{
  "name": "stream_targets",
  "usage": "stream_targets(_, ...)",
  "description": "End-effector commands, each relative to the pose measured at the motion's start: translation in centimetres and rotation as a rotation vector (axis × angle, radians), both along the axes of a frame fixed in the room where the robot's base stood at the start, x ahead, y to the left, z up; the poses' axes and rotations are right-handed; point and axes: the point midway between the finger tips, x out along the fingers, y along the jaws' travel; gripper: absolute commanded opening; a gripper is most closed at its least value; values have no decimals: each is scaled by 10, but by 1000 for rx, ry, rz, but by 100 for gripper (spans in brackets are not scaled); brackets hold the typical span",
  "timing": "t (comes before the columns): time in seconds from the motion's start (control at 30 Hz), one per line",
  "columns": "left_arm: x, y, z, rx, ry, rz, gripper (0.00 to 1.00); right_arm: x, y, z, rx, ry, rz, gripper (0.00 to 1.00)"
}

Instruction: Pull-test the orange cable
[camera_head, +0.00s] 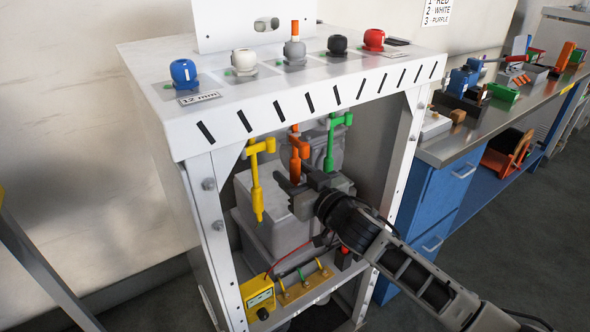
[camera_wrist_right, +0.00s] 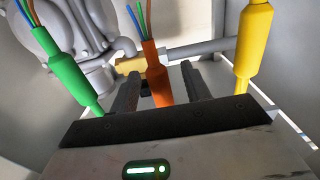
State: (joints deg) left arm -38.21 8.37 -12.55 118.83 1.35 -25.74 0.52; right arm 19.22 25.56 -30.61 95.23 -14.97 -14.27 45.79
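The orange cable (camera_head: 300,149) hangs under the top of the white frame between the yellow cable (camera_head: 257,180) and the green cable (camera_head: 331,140). In the right wrist view the orange cable (camera_wrist_right: 157,75) hangs between the two fingers of my right gripper (camera_wrist_right: 160,73), with a gap on each side. The right gripper (camera_head: 299,179) is open at the lower part of the orange cable, which it partly hides in the head view. The green cable (camera_wrist_right: 72,70) and yellow cable (camera_wrist_right: 254,45) lie outside the fingers. My left gripper is not in view.
The frame's top panel (camera_head: 290,78) carries several coloured knobs. Its posts (camera_head: 215,245) bound the opening on both sides. A grey housing (camera_head: 275,215) stands behind the cables. A yellow meter (camera_head: 257,297) sits low at the front. A workbench (camera_head: 450,145) stands at the right.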

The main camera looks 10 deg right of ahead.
Motion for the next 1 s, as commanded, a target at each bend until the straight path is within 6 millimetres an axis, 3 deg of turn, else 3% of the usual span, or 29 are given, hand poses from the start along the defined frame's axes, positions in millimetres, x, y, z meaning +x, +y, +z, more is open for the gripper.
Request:
stream_targets(0.03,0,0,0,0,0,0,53,1,0,3,2,-6,0,62)
stream_targets(0.17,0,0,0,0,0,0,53,1,0,5,5,-10,1,98)
stream_targets(0.2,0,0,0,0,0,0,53,1,0,6,5,-12,1,100)
stream_targets(0.47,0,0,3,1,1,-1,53,-2,-1,8,8,-14,2,100)
stream_targets(1.0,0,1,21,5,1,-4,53,-53,-20,10,9,-15,2,100)
